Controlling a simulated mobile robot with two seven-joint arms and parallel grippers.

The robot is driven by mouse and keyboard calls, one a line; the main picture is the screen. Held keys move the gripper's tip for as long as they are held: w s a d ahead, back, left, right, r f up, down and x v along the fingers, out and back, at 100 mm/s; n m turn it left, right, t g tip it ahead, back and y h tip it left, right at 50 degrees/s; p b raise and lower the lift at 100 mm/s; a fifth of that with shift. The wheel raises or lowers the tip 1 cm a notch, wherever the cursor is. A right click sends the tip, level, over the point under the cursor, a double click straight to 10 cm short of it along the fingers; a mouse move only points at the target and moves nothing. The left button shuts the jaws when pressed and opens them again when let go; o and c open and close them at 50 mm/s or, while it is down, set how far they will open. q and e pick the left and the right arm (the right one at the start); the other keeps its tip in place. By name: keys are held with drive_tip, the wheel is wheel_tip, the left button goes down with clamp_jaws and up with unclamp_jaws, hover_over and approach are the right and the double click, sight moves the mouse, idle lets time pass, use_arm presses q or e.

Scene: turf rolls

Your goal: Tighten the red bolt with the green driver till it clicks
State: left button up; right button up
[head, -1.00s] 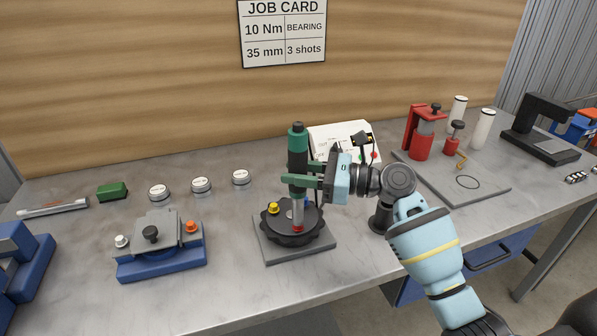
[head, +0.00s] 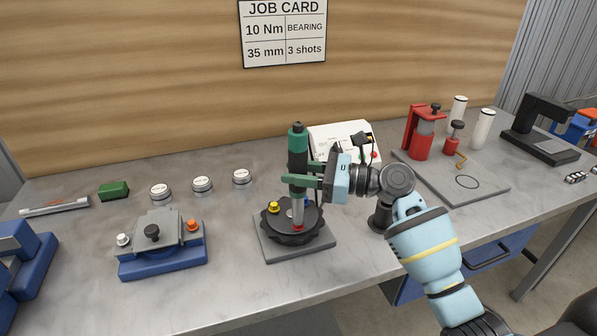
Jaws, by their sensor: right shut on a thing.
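The green driver (head: 298,146) stands upright, green at the top with a black middle and a pale lower shaft. My right gripper (head: 312,182) is shut around its body, reaching in from the right. The red bolt (head: 298,228) is at the front of the black round fixture (head: 282,238), directly below the driver's tip. The tip looks to be on the bolt, but I cannot tell how well it is seated. A yellow bolt (head: 274,207) is on the fixture's left, and a blue one (head: 306,202) is partly hidden behind the driver. My left gripper is not in view.
The fixture's grey base plate (head: 268,250) lies on the bench (head: 225,290). A blue-based clamp (head: 162,263) stands to the left, with several round weights (head: 203,185) behind. A white box (head: 327,133) stands behind my gripper. A red press (head: 419,135) is to the right.

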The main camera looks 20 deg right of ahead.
sight(298, 143)
idle(0.6)
drive_tip(key=shift+f, duration=0.3)
idle(0.7)
drive_tip(key=shift+r, duration=3.75)
